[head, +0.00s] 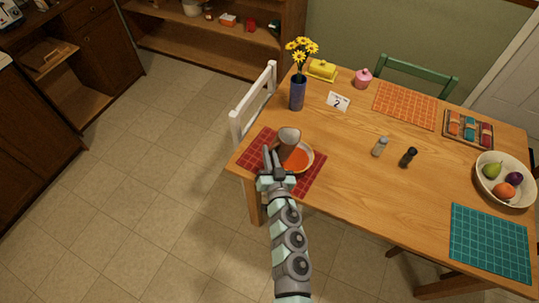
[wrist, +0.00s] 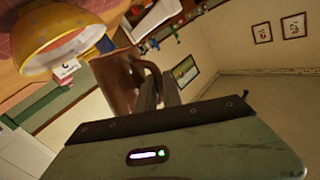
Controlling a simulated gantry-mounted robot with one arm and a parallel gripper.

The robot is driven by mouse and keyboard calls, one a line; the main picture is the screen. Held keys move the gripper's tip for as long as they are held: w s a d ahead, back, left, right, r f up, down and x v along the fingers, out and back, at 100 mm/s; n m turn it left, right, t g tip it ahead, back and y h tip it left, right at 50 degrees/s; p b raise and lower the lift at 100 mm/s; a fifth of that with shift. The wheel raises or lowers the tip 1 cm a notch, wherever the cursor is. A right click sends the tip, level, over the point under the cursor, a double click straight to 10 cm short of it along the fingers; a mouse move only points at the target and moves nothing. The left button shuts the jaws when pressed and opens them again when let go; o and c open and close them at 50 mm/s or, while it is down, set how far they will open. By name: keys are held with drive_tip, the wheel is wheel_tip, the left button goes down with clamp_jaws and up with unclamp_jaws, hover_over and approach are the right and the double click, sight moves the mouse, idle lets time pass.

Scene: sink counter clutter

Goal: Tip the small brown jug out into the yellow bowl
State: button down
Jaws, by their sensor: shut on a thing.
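The small brown jug (head: 289,138) is held over the back left part of the bowl in the head view. It also shows in the wrist view (wrist: 113,82), with its handle at the fingers. It looks tilted, but I cannot tell how far. My gripper (head: 272,157) is shut on the jug at its handle side. The yellow bowl (head: 308,166) stands on a red placemat (head: 255,150), with orange-red inside. Its yellow side shows in the wrist view (wrist: 62,38). The jug's mouth and any flow from it are not clear.
A blue vase (head: 297,93) with yellow flowers stands behind the jug, beside a number card (head: 338,101). A fruit bowl (head: 503,197) is at the far right. The table's front middle is clear.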

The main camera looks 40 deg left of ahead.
drive_tip(key=shift+w+d+f+n+b, duration=0.1)
drive_tip(key=shift+w+f+n+b, duration=0.1)
drive_tip(key=shift+f+n+b, duration=0.85)
drive_tip(key=shift+w+d+f+n+b, duration=0.15)
drive_tip(key=shift+f+n+b, duration=0.45)
drive_tip(key=shift+b, duration=0.8)
drive_tip(key=shift+w+t, duration=0.1)
drive_tip(key=shift+t, duration=0.2)
